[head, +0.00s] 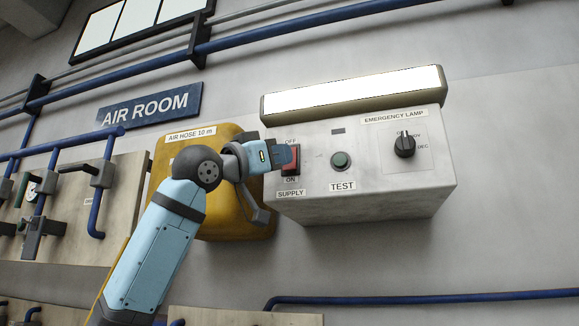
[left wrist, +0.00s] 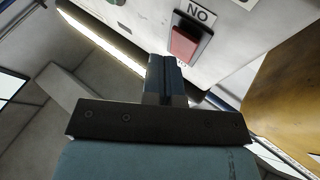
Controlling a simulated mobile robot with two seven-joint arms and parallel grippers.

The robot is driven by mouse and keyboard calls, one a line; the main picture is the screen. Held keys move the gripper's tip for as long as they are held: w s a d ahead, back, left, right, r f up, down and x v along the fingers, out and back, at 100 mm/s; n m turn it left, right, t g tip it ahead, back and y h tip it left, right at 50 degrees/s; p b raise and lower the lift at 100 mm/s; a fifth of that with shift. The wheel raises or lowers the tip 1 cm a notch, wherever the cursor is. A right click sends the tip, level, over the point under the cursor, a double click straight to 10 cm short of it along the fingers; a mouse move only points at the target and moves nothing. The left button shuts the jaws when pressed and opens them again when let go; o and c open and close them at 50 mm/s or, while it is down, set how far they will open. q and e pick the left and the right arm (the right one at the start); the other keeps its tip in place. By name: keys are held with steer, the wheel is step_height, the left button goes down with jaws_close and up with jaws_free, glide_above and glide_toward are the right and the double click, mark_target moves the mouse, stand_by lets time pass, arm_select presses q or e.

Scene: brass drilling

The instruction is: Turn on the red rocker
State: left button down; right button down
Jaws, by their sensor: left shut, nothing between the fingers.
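The red rocker (head: 291,162) sits on the left part of the front of a white wall box, between the labels OFF above and ON below, over a SUPPLY label (head: 290,194). My left gripper (head: 290,154) is shut and empty, with its fingertips at the upper part of the rocker in the head view, partly covering it. In the left wrist view the rocker (left wrist: 184,43) shows in its dark frame beside the ON label, and the shut fingers (left wrist: 162,75) point toward the box near it. Whether they touch it I cannot tell. My right gripper is out of view.
The white box (head: 350,205) also carries a TEST button (head: 340,160) and a black rotary knob (head: 405,144). A lit lamp (head: 355,92) is on top. A yellow hose case (head: 200,225) is behind my arm. Blue pipes and valves line the left.

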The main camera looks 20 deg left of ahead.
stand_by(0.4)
arm_select(q)
steer(key=shift+w, duration=0.45)
steer(key=shift+w+f, duration=0.1)
steer(key=shift+w, duration=0.25)
stand_by(0.6)
steer(key=shift+s, duration=0.1)
steer(key=shift+s, duration=0.8)
